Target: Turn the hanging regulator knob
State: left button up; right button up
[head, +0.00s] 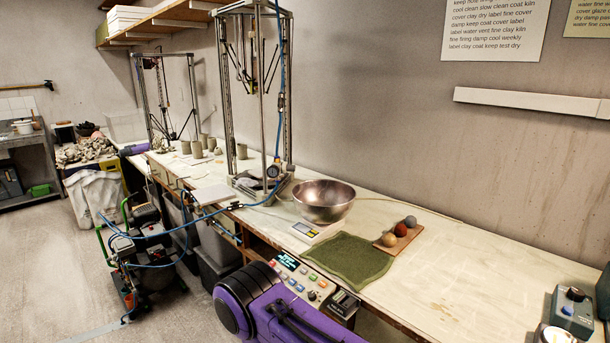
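The regulator (273,170) appears as a small round gauge with dark fittings, low on the front post of the nearer metal frame. A blue hose runs down the post to it, and another blue hose leads away to the left. Its knob is too small to make out clearly, so I cannot tell how it is turned. Neither of my grippers shows in the head view.
The nearer tall frame (286,85) stands on the long bench (455,275). A metal bowl (324,203) and green mat (349,261) are right of the regulator. A purple and black body (285,315) fills the lower middle. A compressor (150,250) stands on the floor.

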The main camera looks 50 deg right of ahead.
aim_at(290, 168)
jog(key=k, duration=0.4)
jog(key=z, duration=0.8)
